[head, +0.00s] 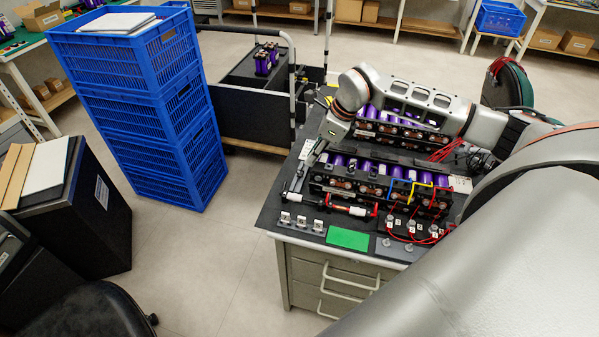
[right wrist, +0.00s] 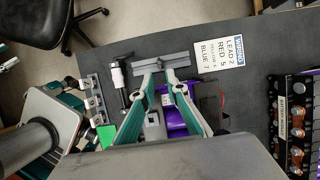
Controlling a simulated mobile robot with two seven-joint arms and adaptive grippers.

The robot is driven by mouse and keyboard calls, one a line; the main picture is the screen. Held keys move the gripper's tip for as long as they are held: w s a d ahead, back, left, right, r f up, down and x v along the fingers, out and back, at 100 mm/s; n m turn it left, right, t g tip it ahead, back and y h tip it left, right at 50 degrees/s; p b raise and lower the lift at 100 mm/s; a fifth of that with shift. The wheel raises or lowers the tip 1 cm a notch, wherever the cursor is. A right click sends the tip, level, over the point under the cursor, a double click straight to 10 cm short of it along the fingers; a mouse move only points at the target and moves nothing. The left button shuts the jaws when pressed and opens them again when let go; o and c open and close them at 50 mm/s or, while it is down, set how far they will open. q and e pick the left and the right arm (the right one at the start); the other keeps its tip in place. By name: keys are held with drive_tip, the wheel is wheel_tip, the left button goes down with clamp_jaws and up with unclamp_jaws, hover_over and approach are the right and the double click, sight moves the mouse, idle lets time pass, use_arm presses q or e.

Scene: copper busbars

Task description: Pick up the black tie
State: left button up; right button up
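My right arm reaches across the bench from the right. Its gripper (head: 301,163) points down by the bench's left side, beside the battery modules. In the right wrist view its teal and grey fingers (right wrist: 162,68) slope in toward each other, and a short grey bar lies across their tips. Whether they are apart or closed on something is unclear. I cannot pick out the black tie for certain in either view. My left gripper is not in view.
Battery modules (head: 372,177) with purple cells and copper busbars fill the bench. A black and white tool (head: 347,208), a green pad (head: 348,239) and small grey clips (head: 301,221) lie near the front. A label card (right wrist: 220,54) lies beside the fingers. Blue crates (head: 150,105) stand left.

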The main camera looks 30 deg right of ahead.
sight(304, 172)
drive_tip(key=shift+w+a+f, duration=0.15)
drive_tip(key=shift+w+f, duration=0.05)
drive_tip(key=shift+f, duration=0.4)
drive_tip(key=x, duration=0.4)
drive_tip(key=shift+w+a+f, duration=0.1)
drive_tip(key=shift+w+f, duration=0.05)
drive_tip(key=shift+f, duration=0.2)
drive_tip(key=shift+w+a+f, duration=0.1)
drive_tip(key=shift+w+f, duration=0.05)
drive_tip(key=shift+f, duration=0.35)
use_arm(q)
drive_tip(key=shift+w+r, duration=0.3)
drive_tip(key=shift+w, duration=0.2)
use_arm(e)
drive_tip(key=c, duration=0.3)
drive_tip(key=shift+c, duration=0.2)
drive_tip(key=shift+r, duration=0.2)
